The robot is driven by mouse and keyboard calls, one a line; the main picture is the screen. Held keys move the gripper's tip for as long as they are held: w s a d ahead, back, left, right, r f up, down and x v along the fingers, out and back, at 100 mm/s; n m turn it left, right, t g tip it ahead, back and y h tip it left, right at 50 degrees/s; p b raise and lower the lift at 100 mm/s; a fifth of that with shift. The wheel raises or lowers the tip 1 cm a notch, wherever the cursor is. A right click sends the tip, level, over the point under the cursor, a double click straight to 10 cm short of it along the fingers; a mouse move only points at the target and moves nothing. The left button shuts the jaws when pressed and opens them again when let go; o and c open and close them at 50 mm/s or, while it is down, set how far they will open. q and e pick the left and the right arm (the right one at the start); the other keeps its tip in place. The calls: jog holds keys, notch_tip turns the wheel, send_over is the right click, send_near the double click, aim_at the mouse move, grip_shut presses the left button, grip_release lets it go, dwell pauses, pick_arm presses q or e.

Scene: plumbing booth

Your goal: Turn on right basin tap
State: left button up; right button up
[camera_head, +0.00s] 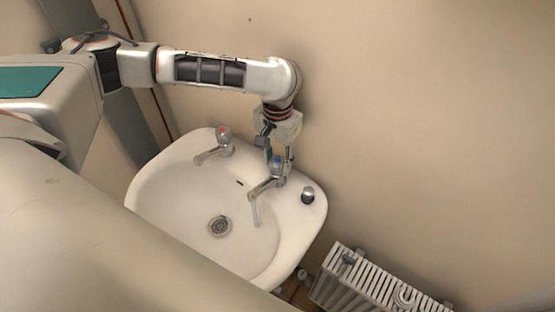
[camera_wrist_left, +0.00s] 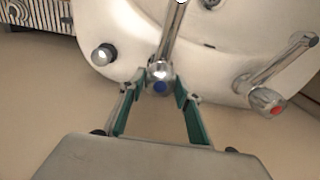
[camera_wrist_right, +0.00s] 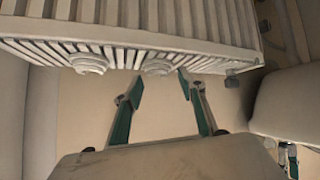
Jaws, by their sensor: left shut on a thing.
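The right basin tap, with a blue cap (camera_head: 277,163), stands on the white basin's back rim. Its spout (camera_head: 263,187) points down over the bowl, and a thin pale stream, looking like water, (camera_head: 255,213) hangs below it. My left gripper (camera_head: 276,158) reaches down from above and is shut on the tap's knob. In the left wrist view, the fingers stand on both sides of the blue-capped knob (camera_wrist_left: 160,80). My right gripper (camera_wrist_right: 160,83) is open and empty, in front of a radiator; the head view does not show it.
The red-capped left tap (camera_head: 224,137) stands left of my left gripper. A small chrome-topped fitting (camera_head: 308,195) sits on the basin's right rim. The white basin (camera_head: 150,190) is against the wall. A ribbed radiator (camera_head: 375,285) is at the lower right, close to my right gripper.

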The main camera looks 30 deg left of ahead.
aim_at(277, 160)
pick_arm(q)
jog(key=shift+n, duration=1.3)
jog(key=o, duration=1.1)
notch_tip(277, 160, up, 12)
